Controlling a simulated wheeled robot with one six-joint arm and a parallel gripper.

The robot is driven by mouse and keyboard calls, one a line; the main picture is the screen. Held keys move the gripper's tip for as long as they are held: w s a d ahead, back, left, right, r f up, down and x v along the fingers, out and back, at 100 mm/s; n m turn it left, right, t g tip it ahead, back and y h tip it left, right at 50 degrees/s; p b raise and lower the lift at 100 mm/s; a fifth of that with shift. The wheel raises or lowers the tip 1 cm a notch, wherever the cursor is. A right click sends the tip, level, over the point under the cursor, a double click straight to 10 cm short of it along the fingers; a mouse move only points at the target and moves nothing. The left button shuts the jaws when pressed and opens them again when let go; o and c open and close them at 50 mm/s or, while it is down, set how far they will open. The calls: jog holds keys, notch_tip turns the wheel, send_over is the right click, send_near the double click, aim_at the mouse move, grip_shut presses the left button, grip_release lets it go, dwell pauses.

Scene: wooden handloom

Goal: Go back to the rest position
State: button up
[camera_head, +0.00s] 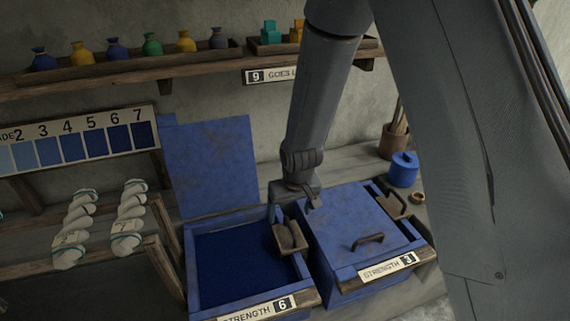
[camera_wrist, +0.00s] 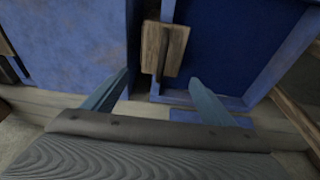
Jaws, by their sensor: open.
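My gripper (camera_head: 293,196) hangs above the gap between two blue boxes, near their back edges. In the wrist view my gripper (camera_wrist: 160,88) has its two fingers spread apart with nothing between them. The left box, labelled STRENGTH 6 (camera_head: 192,270), is open and holds dark blue contents. Its blue lid (camera_head: 212,165) stands up behind it. A small wooden block or holder (camera_head: 290,238) sits at the right side of this box, and it also shows in the wrist view (camera_wrist: 163,48) ahead of the fingers. The right box (camera_head: 340,225) is covered by a lid with a handle.
Pale yarn skeins (camera_head: 75,230) lie at left below a numbered shade chart (camera_head: 80,140). A blue pot (camera_head: 403,170) and a brown pot (camera_head: 393,142) stand right of the boxes.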

jog(key=s+d+r+m+g+b, duration=0.1)
jog(key=s+d+r+m+b, duration=0.1)
jog(key=s+d+r, duration=1)
jog(key=s+d+m, duration=0.1)
jog(key=s+d, duration=0.2)
jog(key=shift+r+h, duration=0.4)
